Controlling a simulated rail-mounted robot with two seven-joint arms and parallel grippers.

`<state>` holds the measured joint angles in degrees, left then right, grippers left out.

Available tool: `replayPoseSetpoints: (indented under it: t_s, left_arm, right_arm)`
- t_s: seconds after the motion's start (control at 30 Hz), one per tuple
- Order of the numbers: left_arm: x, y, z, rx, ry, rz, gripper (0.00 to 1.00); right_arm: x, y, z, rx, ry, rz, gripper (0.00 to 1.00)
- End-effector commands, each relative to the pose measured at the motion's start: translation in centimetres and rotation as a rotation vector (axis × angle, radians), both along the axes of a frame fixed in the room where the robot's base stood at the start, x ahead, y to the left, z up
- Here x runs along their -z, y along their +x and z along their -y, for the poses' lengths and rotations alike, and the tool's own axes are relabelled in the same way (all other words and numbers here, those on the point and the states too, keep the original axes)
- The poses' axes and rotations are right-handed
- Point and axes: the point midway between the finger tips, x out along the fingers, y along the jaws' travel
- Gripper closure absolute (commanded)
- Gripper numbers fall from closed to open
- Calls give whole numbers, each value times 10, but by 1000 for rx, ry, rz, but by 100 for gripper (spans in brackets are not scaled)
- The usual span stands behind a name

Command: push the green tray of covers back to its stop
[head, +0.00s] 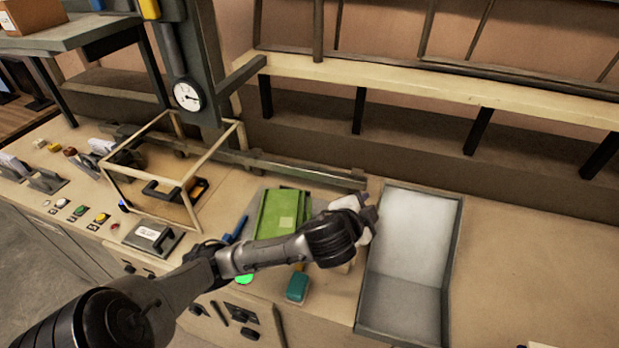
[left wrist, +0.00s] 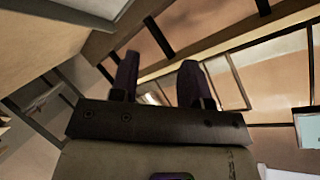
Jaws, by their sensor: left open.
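That view faces the shelving, and the green tray does not show there. My right gripper is in neither view.
The grey tray (head: 451,275) lies right of the gripper. A wire-edged frame (head: 187,180) and a post with a dial gauge (head: 187,95) stand left. A teal block (head: 298,287) sits near the front edge. A shelf (head: 430,88) runs behind; the bench is clear at right.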

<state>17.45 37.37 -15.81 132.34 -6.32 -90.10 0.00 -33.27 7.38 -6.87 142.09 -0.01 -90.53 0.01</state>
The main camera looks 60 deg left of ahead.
Motion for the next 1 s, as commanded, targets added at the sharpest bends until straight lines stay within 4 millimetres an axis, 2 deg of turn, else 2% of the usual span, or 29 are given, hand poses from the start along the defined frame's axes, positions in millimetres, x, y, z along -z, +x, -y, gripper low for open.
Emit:
replayPoseSetpoints:
  t_s: [0.03, 0.1, 0.17, 0.3, 0.4, 0.53, 0.67, 0.77, 0.87, 1.0]
  left_arm:
    - [-23, 14, -19, -32, 77, 57, 57]
    - [-53, 29, -40, -67, 177, 139, 57]
    - [-80, 41, -57, -87, 269, 215, 57]
    - [-149, 63, -92, -103, 554, 386, 57]
    - [-195, 74, -107, -75, 834, 474, 57]
    - [-228, 84, -114, -1, 1201, 508, 57]
    - [-236, 96, -113, 106, 1566, 471, 57]
    - [-224, 107, -110, 220, 1836, 407, 57]
    - [-200, 117, -108, 361, 2090, 324, 57]
    - [-155, 127, -110, 599, 2416, 196, 57]
  right_arm:
    - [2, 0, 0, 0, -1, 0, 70]
    - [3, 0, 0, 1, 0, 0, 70]
    - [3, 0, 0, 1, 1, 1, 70]
    - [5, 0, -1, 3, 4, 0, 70]
    - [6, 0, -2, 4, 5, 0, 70]
    - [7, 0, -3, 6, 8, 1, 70]
    - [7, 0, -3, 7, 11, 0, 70]
    - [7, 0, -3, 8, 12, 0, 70]
    - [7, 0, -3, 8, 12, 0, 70]
    - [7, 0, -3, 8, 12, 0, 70]
